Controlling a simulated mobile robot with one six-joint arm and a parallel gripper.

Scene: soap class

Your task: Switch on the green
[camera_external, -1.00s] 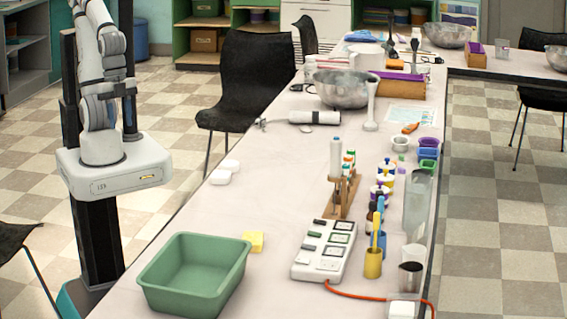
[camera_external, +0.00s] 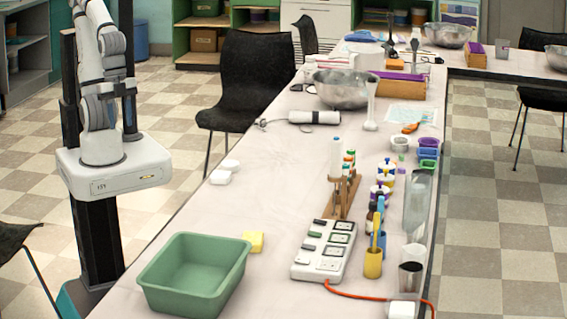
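A white power strip (camera_external: 312,264) lies on the table in the lower middle, with an orange cord (camera_external: 360,294) running from its near end to the right. Whether any switch is on is too small to tell. My arm is folded up over its base at the left, well away from the strip. My gripper (camera_external: 130,125) seems to hang beside the arm; its fingers are not clear.
A green tub (camera_external: 195,275) and a yellow sponge (camera_external: 253,241) lie left of the strip. A wooden rack with tubes (camera_external: 343,195) stands just behind it. A yellow cup with brushes (camera_external: 373,262) and several bottles stand on its right. The table's middle left is mostly clear.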

